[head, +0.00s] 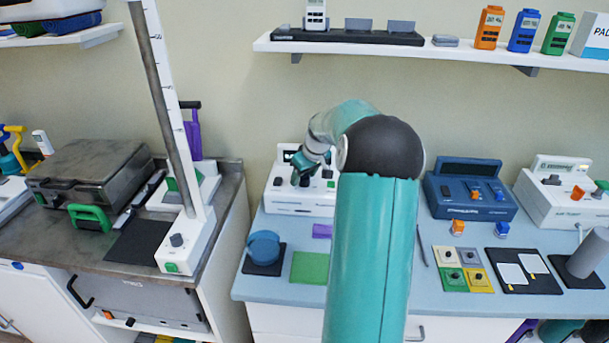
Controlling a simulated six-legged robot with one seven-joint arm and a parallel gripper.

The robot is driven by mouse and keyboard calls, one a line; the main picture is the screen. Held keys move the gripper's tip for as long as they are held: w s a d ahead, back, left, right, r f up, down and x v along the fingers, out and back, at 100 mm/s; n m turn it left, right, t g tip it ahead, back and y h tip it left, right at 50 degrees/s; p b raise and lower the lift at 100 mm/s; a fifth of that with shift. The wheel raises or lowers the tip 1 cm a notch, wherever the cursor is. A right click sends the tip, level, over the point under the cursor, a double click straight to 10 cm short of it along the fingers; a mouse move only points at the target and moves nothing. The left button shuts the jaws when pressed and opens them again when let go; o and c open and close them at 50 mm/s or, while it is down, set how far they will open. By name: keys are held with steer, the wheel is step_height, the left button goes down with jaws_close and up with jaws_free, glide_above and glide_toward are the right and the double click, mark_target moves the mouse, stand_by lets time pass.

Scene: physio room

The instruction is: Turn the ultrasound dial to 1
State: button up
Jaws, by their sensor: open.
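A white device (292,207) with a dark display and dark knobs stands at the back of the blue counter. It looks like the ultrasound unit, but its lettering is too small to read. My gripper (303,180) is open at the front panel of this device. The gripper and wrist cover part of the panel. A dark knob (277,182) shows left of the gripper. Whether the fingers are around a dial or touch one, and what any dial points at, I cannot tell.
A blue device (468,190) and another white device (562,198) stand to the right. A blue round object (264,247), a green pad (309,268) and several coloured tiles lie in front. A shelf (350,46) hangs above. A tall scale post (168,100) rises at left.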

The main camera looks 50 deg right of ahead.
steer(key=c, duration=1)
